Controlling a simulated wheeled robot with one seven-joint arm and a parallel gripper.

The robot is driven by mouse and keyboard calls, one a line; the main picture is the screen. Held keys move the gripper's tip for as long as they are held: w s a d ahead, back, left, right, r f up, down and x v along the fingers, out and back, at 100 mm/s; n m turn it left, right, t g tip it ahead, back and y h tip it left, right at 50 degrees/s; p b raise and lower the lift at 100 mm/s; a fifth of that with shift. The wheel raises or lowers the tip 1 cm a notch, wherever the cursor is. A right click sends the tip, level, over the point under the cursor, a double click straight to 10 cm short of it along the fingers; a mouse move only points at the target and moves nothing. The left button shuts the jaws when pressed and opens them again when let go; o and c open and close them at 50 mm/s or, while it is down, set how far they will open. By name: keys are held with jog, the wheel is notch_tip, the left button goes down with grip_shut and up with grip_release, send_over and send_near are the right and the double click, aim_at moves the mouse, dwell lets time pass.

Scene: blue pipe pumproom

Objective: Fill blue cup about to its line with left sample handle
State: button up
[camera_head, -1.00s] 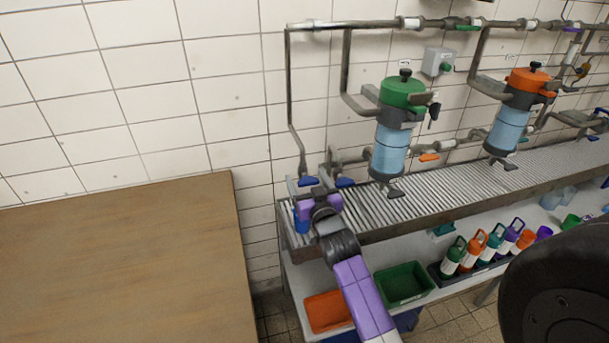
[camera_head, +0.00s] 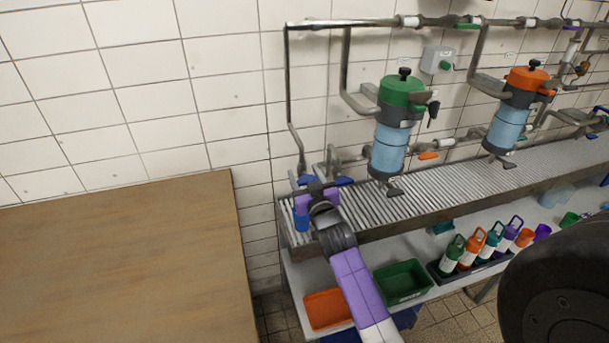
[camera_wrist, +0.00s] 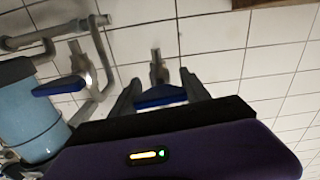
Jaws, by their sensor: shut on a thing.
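The blue cup (camera_head: 301,218) stands on the slatted grate at its left end, partly hidden by my gripper. Its line and fill level cannot be seen. My gripper (camera_head: 316,190) is just above and right of the cup. In the wrist view, the fingers of my gripper (camera_wrist: 159,84) lie on both sides of the blue left sample handle (camera_wrist: 160,97) and are shut on it. In the head view this handle (camera_head: 306,180) shows just behind the gripper. A second blue handle (camera_wrist: 60,87) is apart from the fingers, nearer the filter.
A green-topped filter (camera_head: 390,140) and an orange-topped filter (camera_head: 513,115) hang over the grate (camera_head: 440,185) to the right. Below are an orange bin (camera_head: 327,310), a green bin (camera_head: 403,282) and several bottles (camera_head: 472,248). A wooden surface (camera_head: 110,265) is at left.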

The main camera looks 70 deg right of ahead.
jog(key=shift+n, duration=0.8)
jog(key=o, duration=1.4)
jog(key=shift+b+v, duration=0.75)
jog(key=shift+v, duration=3.2)
